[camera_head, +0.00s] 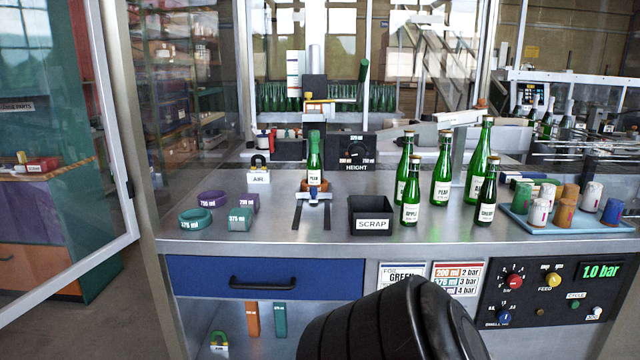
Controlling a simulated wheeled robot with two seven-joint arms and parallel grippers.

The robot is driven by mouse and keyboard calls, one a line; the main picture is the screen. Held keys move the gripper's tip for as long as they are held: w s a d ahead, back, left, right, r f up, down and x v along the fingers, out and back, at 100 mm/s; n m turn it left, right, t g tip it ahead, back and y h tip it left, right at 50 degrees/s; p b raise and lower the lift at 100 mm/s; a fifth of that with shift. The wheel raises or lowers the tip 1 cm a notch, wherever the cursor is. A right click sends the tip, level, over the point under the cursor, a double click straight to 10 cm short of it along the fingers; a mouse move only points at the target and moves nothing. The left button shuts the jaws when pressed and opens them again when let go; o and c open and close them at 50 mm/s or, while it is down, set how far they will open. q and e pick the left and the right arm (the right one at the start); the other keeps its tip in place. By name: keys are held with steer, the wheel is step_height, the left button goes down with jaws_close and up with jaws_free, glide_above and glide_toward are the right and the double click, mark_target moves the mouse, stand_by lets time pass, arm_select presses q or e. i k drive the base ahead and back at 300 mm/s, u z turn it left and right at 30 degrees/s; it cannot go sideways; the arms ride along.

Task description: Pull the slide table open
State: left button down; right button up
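The slide table (314,201) is a small pale metal plate on the bench. Two dark slots run from it towards the bench's front edge. An orange-brown cradle (324,187) with a blue part in front sits on it. A green bottle (314,160) labelled PEAR stands upright in the cradle, below the black and grey capsuling head (315,100). Neither of my grippers shows. A black, rounded link of my own arm covers the bottom middle of the view.
A black SCRAP bin (372,224) stands right of the slots, with several green bottles (441,172) beyond. A blue tray (567,225) holds coloured capsules. Purple and green size parts (196,218) lie left. A blue drawer (262,277) is below. Bench around the slots is clear.

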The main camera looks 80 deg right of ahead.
mark_target(313, 196)
steer(key=z, duration=0.95)
steer(key=i, duration=0.95)
steer(key=z, duration=1.1)
